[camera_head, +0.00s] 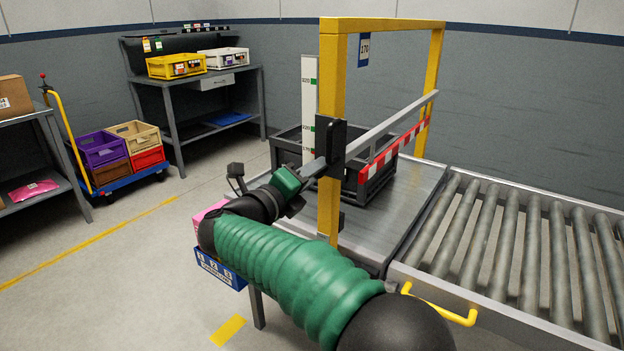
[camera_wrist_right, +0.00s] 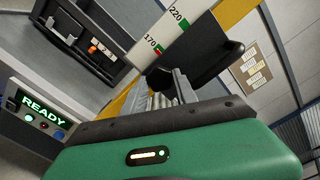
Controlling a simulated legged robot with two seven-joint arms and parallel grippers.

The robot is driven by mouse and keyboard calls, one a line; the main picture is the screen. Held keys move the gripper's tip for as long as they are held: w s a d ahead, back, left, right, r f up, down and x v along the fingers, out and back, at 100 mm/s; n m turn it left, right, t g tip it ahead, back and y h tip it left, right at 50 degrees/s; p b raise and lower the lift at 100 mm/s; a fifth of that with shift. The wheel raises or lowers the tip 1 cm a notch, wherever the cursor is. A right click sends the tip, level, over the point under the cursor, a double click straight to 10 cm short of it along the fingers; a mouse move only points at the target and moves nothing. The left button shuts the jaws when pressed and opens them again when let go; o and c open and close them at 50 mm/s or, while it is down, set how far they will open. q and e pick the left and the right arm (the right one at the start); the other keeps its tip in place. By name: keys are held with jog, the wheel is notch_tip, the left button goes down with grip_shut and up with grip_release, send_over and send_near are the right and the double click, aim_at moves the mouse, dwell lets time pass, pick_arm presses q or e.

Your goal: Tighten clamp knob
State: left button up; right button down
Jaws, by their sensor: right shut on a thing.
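The black clamp (camera_head: 331,140) sits on the near post of the yellow frame (camera_head: 333,75), beside the crossbar. Its dark knob (camera_wrist_right: 158,80) shows in the right wrist view, between the fingertips and in front of the larger black clamp body (camera_wrist_right: 205,68). My right gripper (camera_head: 314,166) reaches the clamp from the left and is shut on the knob; it also shows in the right wrist view (camera_wrist_right: 168,88). The fingers hide part of the knob. A white scale (camera_head: 309,100) with green and red marks stands behind the clamp. My left gripper is out of view.
A grey crate (camera_head: 290,140) stands under the striped crossbar (camera_head: 398,147). The roller conveyor (camera_head: 510,235) lies to the right. A blue bin (camera_head: 222,270) hangs below my right forearm. A READY display (camera_wrist_right: 42,107) shows in the wrist view.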

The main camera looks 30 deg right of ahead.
dwell(0.3)
jog(key=c, duration=1)
grip_release()
jog(key=shift+s+r, duration=0.1)
